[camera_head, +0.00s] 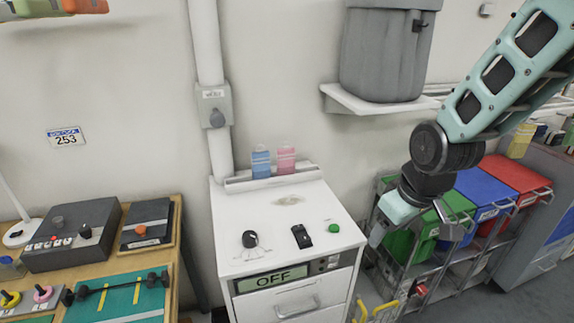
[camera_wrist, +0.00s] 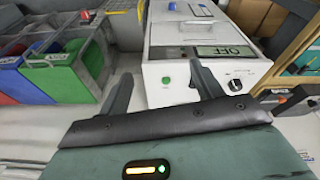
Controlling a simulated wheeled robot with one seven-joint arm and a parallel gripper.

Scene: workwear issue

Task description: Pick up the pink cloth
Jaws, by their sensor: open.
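The pink cloth (camera_head: 286,161) stands upright in the ledge at the back of a white cabinet (camera_head: 285,215), close beside a blue cloth (camera_head: 261,163) on its left.
The cabinet top has a black knob, a black switch and a green button (camera_head: 334,228); its display reads OFF. A grey bin (camera_head: 385,50) sits on a wall shelf above right. Green, blue and red bins (camera_head: 512,178) stand at right. A wooden workbench (camera_head: 178,240) is at left.

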